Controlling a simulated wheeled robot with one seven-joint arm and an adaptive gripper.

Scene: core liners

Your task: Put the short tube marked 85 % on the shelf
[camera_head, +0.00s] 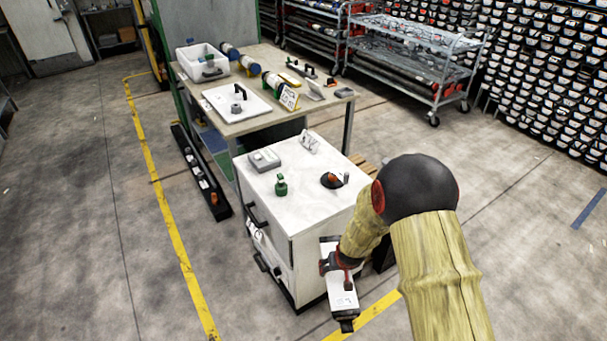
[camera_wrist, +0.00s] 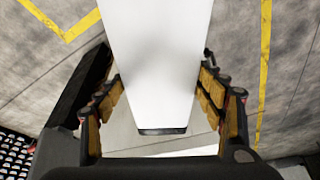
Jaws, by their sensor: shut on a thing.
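In the head view, my gripper (camera_head: 341,264) is shut on a white tube (camera_head: 343,294) with a black end, beside the white cabinet's front right corner. The tube is tilted and its black end points down. Small dark print shows on it, too small to read, so I cannot confirm 85 %. In the wrist view, the white tube (camera_wrist: 160,70) lies between the padded fingers of my gripper (camera_wrist: 165,105), with a dark end edge near the palm. A wheeled metal rack (camera_head: 425,45) with shelves stands at the back right; I cannot tell if it is the task's shelf.
Open floor lies left and right.

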